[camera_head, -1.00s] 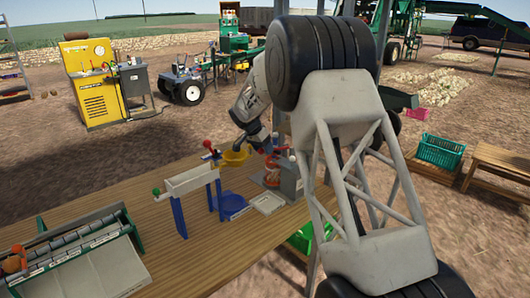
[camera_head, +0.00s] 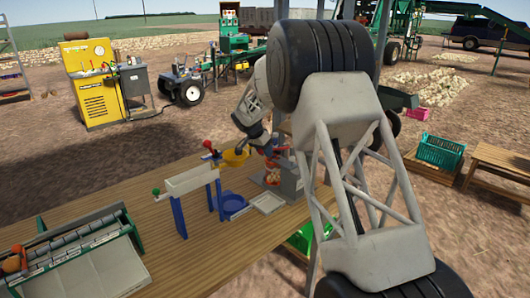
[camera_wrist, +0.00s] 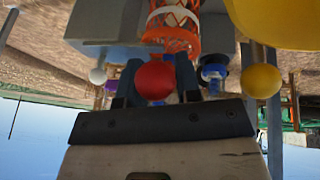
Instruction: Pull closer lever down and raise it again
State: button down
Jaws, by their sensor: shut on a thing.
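In the wrist view my gripper (camera_wrist: 158,72) has its two dark fingers closed on either side of a red ball knob (camera_wrist: 156,82). The knob's stem is hidden. Beyond the fingers is an orange mesh basket (camera_wrist: 172,28) with a white band, against a grey body. A yellow ball (camera_wrist: 261,80) and a small white ball (camera_wrist: 97,76) sit on either side, apart from the fingers. In the head view my gripper (camera_head: 270,150) is at the grey machine (camera_head: 290,180) on the table; the held knob is too small to make out clearly.
A roller unit (camera_head: 75,245) is at the left. The table's middle front is clear.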

jog(key=shift+w+r, duration=0.1)
jog(key=shift+r, duration=0.1)
jog(key=shift+w+d+r+g+y, duration=0.15)
jog(key=shift+d+r+g+y, duration=0.05)
jog(key=shift+r+g+y, duration=0.2)
jog(key=shift+w+d+r+g+y, duration=0.1)
jog(key=shift+d+r+g+y, duration=0.15)
jog(key=shift+r, duration=0.25)
jog(key=w+d+r+n+g+y, duration=0.1)
jog(key=w+d+r+g+y, duration=0.6)
jog(key=w+r+g+y, duration=0.1)
jog(key=shift+d+r, duration=0.4)
jog(key=shift+r, duration=0.1)
jog(key=c, duration=0.8)
grip_release()
jog(key=shift+r, duration=0.1)
